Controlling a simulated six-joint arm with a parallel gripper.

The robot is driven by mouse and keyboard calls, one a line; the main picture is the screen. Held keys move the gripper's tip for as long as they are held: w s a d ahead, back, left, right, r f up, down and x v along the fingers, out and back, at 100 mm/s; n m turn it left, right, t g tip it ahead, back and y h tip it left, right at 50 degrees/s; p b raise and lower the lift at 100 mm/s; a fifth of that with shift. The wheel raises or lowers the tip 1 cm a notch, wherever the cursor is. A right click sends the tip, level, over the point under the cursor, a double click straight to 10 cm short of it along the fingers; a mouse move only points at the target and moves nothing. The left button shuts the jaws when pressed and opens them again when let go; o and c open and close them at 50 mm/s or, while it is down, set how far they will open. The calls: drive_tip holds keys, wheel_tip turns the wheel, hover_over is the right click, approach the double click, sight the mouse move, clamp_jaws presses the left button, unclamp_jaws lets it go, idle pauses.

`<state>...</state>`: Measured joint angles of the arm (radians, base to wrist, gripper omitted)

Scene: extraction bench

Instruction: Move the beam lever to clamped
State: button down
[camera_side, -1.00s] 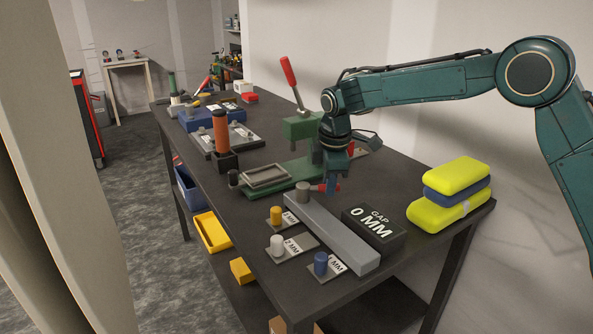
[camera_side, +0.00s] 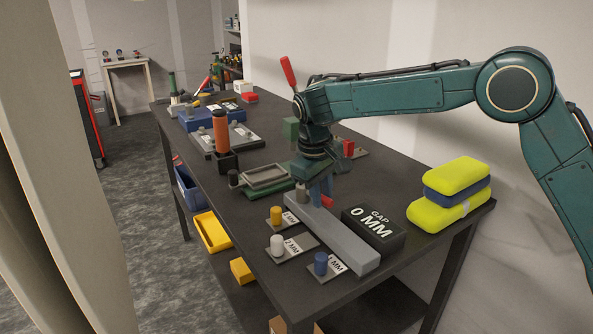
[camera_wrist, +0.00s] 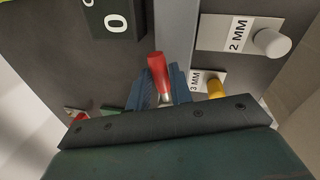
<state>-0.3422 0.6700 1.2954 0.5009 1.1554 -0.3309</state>
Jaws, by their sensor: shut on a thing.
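The beam lever (camera_side: 327,201) is a short red handle at the far end of a long grey beam (camera_side: 335,238). Its handle points down and right in the side view, roughly along the beam. My gripper (camera_side: 321,190) is shut on the lever, with its blue fingers around it. In the wrist view the red lever (camera_wrist: 158,75) stands out between the two fingertips (camera_wrist: 159,92). The grey pivot post (camera_side: 302,195) at the beam's end is partly hidden by my gripper.
A black "GAP 0 MM" block (camera_side: 374,229) stands close beside the beam. Gauge plates with yellow (camera_side: 276,213), white (camera_side: 277,245) and blue (camera_side: 320,263) knobs lie on the other side. A green press with a tall red lever (camera_side: 289,73) stands behind my wrist.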

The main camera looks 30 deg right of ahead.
drive_tip(key=shift+s+a+m, duration=0.1)
drive_tip(key=shift+a+m, duration=0.55)
drive_tip(key=shift+m, duration=0.65)
drive_tip(key=c, duration=1.3)
unclamp_jaws()
drive_tip(key=shift+o, duration=0.2)
drive_tip(key=shift+d, duration=0.1)
